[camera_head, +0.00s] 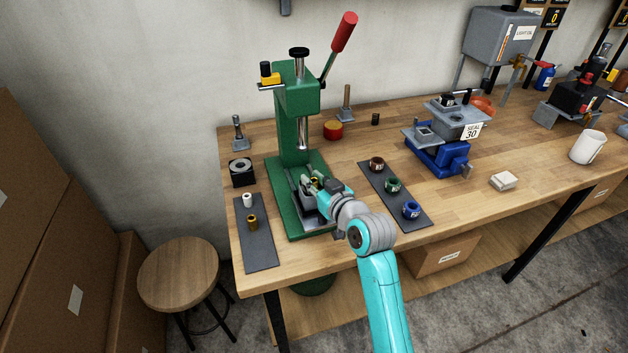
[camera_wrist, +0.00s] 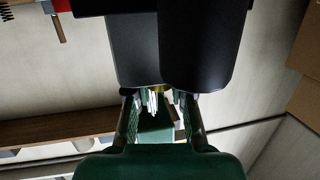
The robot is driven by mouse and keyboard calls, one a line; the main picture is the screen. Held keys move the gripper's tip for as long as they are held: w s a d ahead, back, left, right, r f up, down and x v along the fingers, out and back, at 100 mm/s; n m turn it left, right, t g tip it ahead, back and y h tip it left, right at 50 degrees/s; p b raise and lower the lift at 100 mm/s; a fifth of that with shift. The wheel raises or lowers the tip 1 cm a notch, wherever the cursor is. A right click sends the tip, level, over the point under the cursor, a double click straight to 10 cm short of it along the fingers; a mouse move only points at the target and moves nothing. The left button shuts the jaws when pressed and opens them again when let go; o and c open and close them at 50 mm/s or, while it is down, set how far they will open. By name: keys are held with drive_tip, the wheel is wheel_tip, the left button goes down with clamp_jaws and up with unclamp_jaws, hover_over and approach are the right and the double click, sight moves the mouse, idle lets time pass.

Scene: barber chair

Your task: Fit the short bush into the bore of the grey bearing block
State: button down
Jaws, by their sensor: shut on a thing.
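My gripper (camera_head: 312,184) is over the base of the green arbor press (camera_head: 297,95), below its ram. It is shut on a small brass-coloured bush (camera_head: 315,181), mostly hidden by the fingers. In the wrist view a thin yellow edge of the bush (camera_wrist: 158,88) shows between the fingertips. A grey block (camera_head: 304,201) on the press base lies just under the gripper, partly covered by it. Its bore is hidden, so I cannot tell whether the bush touches it. A dark block with a grey ringed top (camera_head: 242,171) stands left of the press.
A dark mat (camera_head: 256,251) at left holds a white bush (camera_head: 247,200) and a taller brass bush (camera_head: 252,223). Another mat (camera_head: 401,201) at right holds brown, green and blue ringed parts. The red-handled lever (camera_head: 344,32) is raised. A blue fixture (camera_head: 438,153) stands further right.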

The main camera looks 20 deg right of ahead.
drive_tip(key=c, duration=1)
unclamp_jaws()
drive_tip(key=shift+f, duration=0.8)
drive_tip(key=shift+r, duration=0.25)
drive_tip(key=v, duration=0.4)
drive_tip(key=r+v, duration=0.1)
drive_tip(key=v, duration=0.7)
drive_tip(key=shift+r, duration=0.3)
